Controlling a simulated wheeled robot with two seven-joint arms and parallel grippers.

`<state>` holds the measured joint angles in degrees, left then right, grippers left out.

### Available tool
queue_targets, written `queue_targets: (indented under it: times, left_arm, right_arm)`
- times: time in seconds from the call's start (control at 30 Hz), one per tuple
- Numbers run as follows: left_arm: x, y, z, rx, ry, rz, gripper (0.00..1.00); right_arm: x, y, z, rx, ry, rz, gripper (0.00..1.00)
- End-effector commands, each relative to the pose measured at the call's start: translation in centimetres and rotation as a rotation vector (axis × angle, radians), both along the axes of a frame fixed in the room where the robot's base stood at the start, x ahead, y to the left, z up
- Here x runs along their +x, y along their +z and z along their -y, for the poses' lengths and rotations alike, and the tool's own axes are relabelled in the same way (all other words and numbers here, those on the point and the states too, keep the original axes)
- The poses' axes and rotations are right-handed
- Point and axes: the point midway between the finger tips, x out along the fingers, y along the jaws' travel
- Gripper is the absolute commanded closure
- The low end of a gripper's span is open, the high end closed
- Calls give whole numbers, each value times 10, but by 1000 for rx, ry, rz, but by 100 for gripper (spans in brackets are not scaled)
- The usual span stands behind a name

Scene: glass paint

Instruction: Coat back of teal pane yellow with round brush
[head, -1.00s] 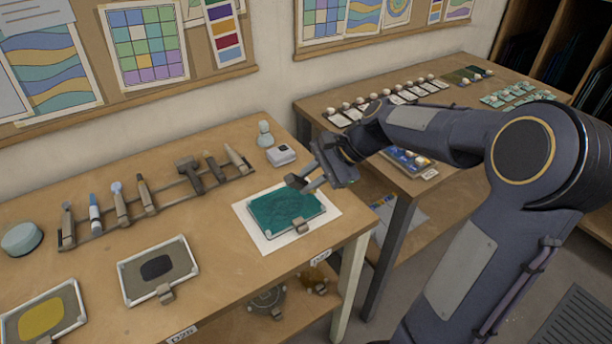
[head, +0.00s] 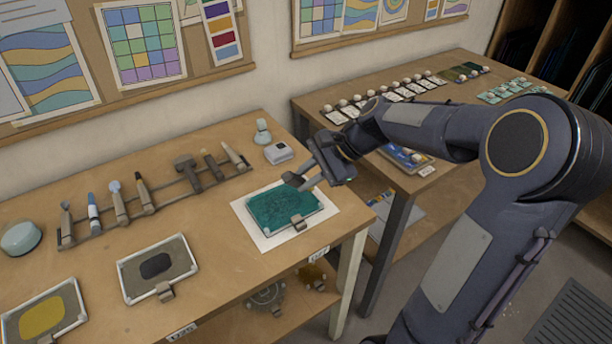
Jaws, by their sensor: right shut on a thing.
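The teal pane (head: 283,209) lies flat on a white sheet (head: 246,219) near the table's right end. A small grey clip (head: 299,222) sits on its front edge. My right gripper (head: 298,180) is just above the pane's far right corner, shut on a small grey piece that I cannot identify for certain as the round brush. I cannot tell whether it touches the pane. The yellow paint tray (head: 42,313) is at the front left. My left gripper is not in view.
A tray with a dark patch (head: 155,265) stands between the yellow tray and the pane. Several tools stand in a rack (head: 166,190) behind. A white box (head: 278,153) and a small bottle (head: 262,132) are behind the pane. A second table (head: 450,93) is at the right.

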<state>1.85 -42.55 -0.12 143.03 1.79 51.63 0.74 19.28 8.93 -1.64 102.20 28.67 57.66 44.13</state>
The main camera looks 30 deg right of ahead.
Motion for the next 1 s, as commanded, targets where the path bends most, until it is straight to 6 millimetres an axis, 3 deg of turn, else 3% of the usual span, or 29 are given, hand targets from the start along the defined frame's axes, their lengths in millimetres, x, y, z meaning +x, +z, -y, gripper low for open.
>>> queue_targets:
  times: [1.0]
  left_arm:
    - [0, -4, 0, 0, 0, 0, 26]
  right_arm:
    - [0, -10, 0, 0, 0, 0, 100]
